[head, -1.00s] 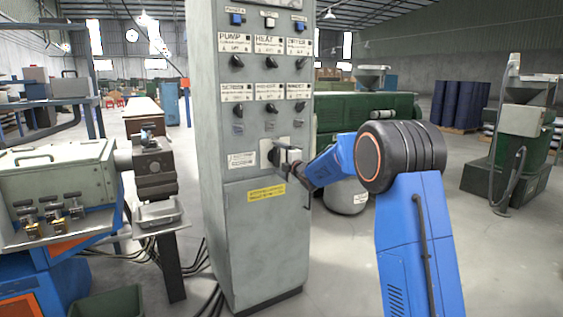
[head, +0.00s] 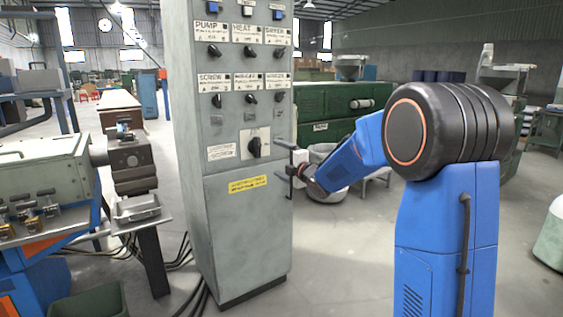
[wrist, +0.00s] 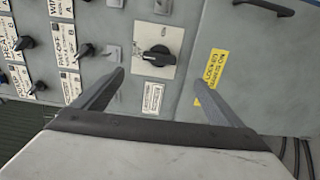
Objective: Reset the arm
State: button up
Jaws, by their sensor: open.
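My gripper (wrist: 160,92) is open and empty in the wrist view. Its two dark fingers are spread in front of the grey control cabinet, with a black rotary knob (wrist: 156,56) on a pale plate showing between and beyond them. In the head view my gripper (head: 290,172) is small, just right of the cabinet (head: 225,225) front, below and right of the same knob (head: 259,147). It is apart from the knob. My blue arm bends down from its large black joint to the gripper.
The cabinet carries rows of labelled knobs (head: 215,50) and a yellow label (head: 248,184). A machine with a metal tray (head: 138,208) stands at left, and a green bin (head: 90,303) below it. A green machine (head: 330,104) stands behind. Floor right of the cabinet is open.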

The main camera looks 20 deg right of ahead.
jog(key=shift+s+d, duration=0.2)
jog(key=shift+s, duration=0.5)
jog(key=s+d+f+m+g+h, duration=0.1)
jog(key=s+d+m+g+h, duration=0.15)
jog(key=s+m, duration=0.6)
jog(key=s+d+m+g+h, duration=0.2)
jog(key=s+d+m+h, duration=0.15)
jog(key=s, duration=0.95)
jog(key=s+a+f+m+g, duration=0.1)
jog(key=s+f+m+g, duration=0.1)
jog(key=s, duration=0.9)
jog(key=s+a+f+m+g, duration=0.2)
jog(key=s+f, duration=0.5)
jog(key=s, duration=0.5)
jog(key=s+a+f+m+g, duration=0.1)
jog(key=s+f+m+g, duration=0.3)
jog(key=s, duration=0.8)
jog(key=shift+a+f+m, duration=0.15)
jog(key=shift+a+m, duration=0.05)
jog(key=shift+m, duration=0.7)
